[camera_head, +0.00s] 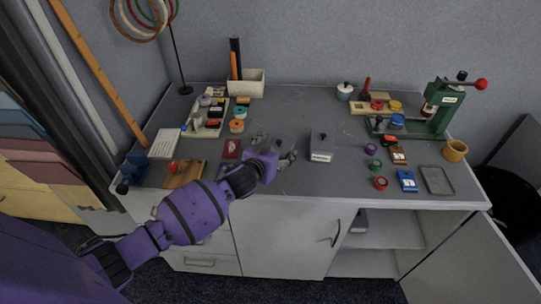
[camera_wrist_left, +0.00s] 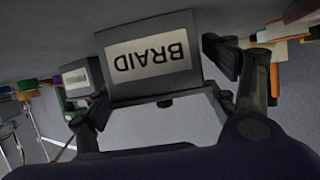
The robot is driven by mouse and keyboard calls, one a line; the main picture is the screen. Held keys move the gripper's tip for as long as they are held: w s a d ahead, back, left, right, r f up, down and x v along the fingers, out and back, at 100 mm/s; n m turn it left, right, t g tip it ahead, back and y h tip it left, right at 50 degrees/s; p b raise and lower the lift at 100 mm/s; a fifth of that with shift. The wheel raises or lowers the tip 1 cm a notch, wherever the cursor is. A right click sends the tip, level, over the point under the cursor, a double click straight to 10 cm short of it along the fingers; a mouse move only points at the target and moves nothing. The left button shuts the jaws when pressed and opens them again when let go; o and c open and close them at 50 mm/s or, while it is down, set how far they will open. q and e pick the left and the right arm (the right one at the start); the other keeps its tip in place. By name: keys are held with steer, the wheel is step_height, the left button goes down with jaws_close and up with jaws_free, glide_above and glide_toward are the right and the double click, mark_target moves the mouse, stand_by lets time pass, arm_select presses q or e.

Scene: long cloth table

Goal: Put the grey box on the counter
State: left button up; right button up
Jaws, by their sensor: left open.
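A grey box (camera_head: 322,141) with a white label on its front stands near the middle of the grey counter (camera_head: 300,183). In the left wrist view a grey box (camera_wrist_left: 150,88) with a label reading "BRAID" shows upside down, beyond and between the fingers. A smaller grey labelled box (camera_wrist_left: 84,76) shows beside the left finger there. My right gripper is out of view.
Colored tape rolls (camera_head: 381,183), a blue card (camera_head: 407,181), a grey tray (camera_head: 437,181) and a green press (camera_head: 432,115) stand to the right. A wooden board (camera_head: 184,175) and a parts tray (camera_head: 205,118) lie left. The counter behind the box is clear.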

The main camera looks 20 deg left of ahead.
arm_select(q)
steer(key=v, duration=1.1)
steer(key=shift+s+r+p, duration=0.1)
steer(key=shift+s+p, duration=0.25)
steer(key=shift+p, duration=0.05)
